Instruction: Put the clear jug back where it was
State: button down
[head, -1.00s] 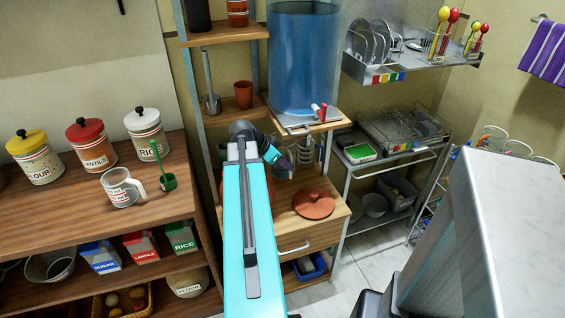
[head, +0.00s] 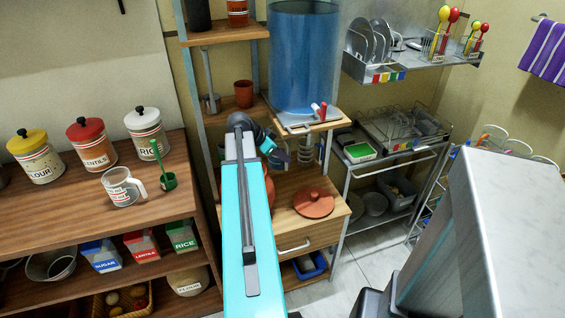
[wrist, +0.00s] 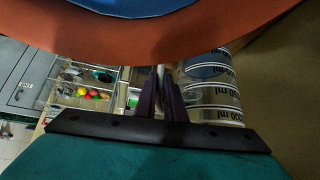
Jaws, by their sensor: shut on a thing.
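The clear jug with dark ml markings (wrist: 215,95) is at the right of my gripper (wrist: 164,92) in the wrist view. My gripper is shut on it at its handle side. In the head view the jug (head: 306,151) shows beyond the end of my arm, below the blue water tank (head: 303,60). My arm hides part of it, and my fingertips cannot be made out there. I cannot tell whether the jug touches anything beneath it.
A terracotta pot (head: 269,188) is mostly hidden behind my arm. A large terracotta rim (wrist: 150,45) fills the top of the wrist view. A terracotta lid (head: 314,203) lies on the wooden cabinet. A wire rack (head: 400,130) stands to the right.

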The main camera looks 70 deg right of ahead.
jog(key=f, duration=0.3)
jog(key=shift+w+d+f, duration=0.15)
jog(key=shift+d+f, duration=0.1)
jog(key=shift+f+b, duration=0.4)
jog(key=shift+f, duration=0.2)
dwell(0.3)
jog(key=c, duration=1.8)
grip_release()
jog(key=shift+a, duration=0.1)
jog(key=shift+c, duration=0.2)
